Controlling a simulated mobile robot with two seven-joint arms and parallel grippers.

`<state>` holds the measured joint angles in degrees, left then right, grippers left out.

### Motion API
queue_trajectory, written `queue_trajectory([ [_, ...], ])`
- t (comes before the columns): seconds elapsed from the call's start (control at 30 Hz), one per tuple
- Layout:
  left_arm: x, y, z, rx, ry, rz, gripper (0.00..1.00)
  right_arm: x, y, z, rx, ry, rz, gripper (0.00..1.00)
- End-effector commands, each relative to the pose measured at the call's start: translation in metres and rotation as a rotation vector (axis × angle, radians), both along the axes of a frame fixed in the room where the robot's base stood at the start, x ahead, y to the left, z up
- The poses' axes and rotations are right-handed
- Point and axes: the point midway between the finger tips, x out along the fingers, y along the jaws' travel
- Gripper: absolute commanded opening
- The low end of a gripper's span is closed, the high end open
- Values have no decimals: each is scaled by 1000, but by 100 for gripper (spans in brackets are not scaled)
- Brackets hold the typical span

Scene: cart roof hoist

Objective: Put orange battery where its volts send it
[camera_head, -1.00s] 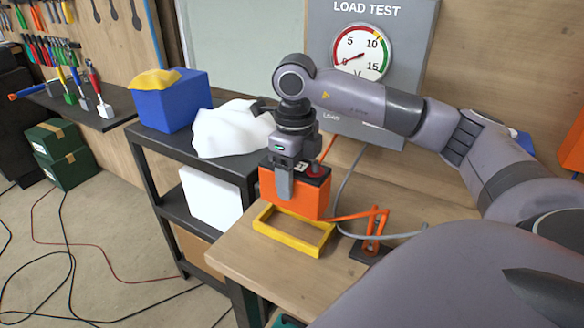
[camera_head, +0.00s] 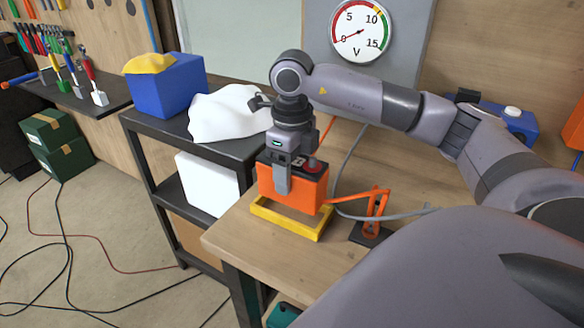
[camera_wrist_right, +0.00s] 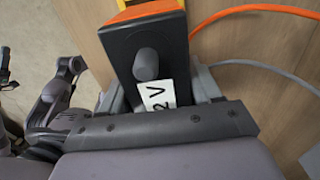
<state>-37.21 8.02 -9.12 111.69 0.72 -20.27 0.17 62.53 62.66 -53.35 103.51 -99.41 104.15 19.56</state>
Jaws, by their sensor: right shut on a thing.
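The orange battery (camera_head: 300,188) has a black top with a red terminal. My right gripper (camera_head: 283,178) is shut on it and holds it upright. In the right wrist view, the battery's black top (camera_wrist_right: 130,45) carries a white label (camera_wrist_right: 158,95) reading "2 V"; the gripper may hide an earlier digit. The battery is over the yellow frame (camera_head: 285,225) on the bench, with bare wood visible inside the frame's near rail. I cannot tell whether its underside touches the frame. The load test gauge (camera_head: 358,30) points near 0.
An orange lever-like clamp (camera_head: 374,212) on a dark base stands just right of the frame, with cables nearby. A black cart (camera_head: 230,148) left of the bench bears a blue box (camera_head: 168,92) and a white cloth (camera_head: 222,112). Bare bench (camera_head: 235,243) lies in front.

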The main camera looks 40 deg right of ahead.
Motion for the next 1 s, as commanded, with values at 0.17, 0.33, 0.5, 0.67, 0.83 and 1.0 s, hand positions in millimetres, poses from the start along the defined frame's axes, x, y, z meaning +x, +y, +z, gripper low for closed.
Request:
queue_trajectory([
  [0.17, 0, 0, -10, 0, 0, 0, 64, 1, 0, -10, 1, -7, 0, 0],
  [0.33, 0, 0, -8, 0, 0, 0, 64, 1, 0, -8, 1, -8, 0, 0],
  [0.5, 0, 0, -7, 0, 0, 0, 64, 1, 0, -7, 1, -7, 0, 0],
  [0.67, 0, 0, -8, 0, 0, 0, 64, 1, 0, -8, 1, -7, 0, 0],
  [0.83, 0, 0, -7, 0, 0, 0, 64, 1, 0, -8, 1, -7, 0, 0],
  [1.0, 0, 0, -7, 0, 0, 0, 64, 0, 0, -8, 1, -7, -1, 0],
])
